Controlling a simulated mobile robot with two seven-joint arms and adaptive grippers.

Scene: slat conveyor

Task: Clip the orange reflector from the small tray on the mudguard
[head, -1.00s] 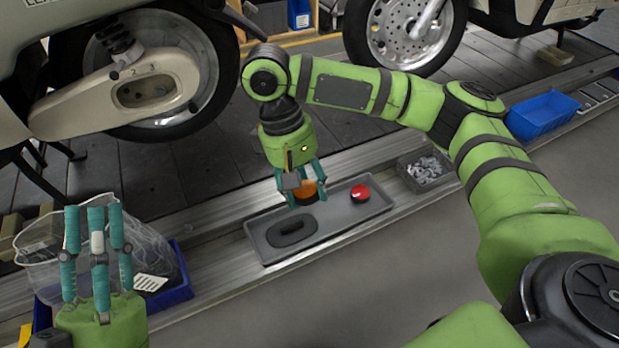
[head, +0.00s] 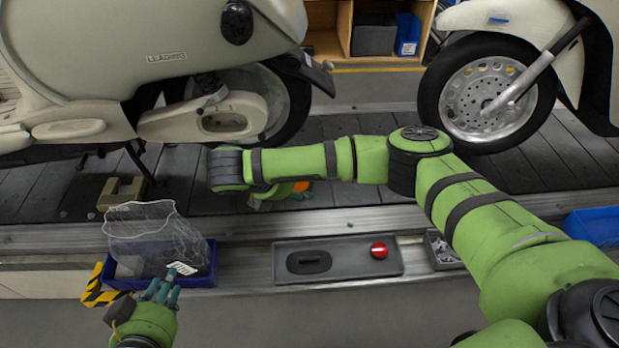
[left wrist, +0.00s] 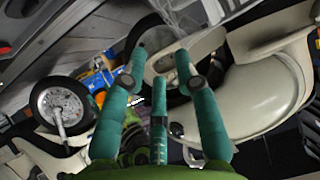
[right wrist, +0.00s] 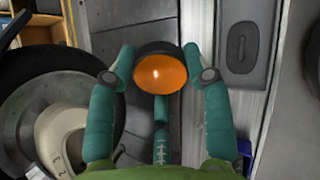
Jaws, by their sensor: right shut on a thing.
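The orange reflector (right wrist: 160,74), a round disc with a dark rim, is between the fingers of my right gripper (right wrist: 159,66), which is shut on it. In the head view the reflector (head: 301,186) shows just below my right forearm, over the slatted conveyor; the arm hides most of that gripper. The dark rear mudguard (head: 308,72) of the left scooter is above and behind, apart from the reflector. The small grey tray (head: 347,258) holds a black oval part (head: 309,262) and a red round reflector (head: 379,250). My left gripper (head: 166,284) is open and empty.
A blue bin (head: 196,278) with a clear bag (head: 150,235) stands near my left gripper. A second scooter's wheel (head: 492,92) is at the back right. A blue box (head: 597,226) lies at the right edge. The conveyor slats (head: 345,125) between the wheels are bare.

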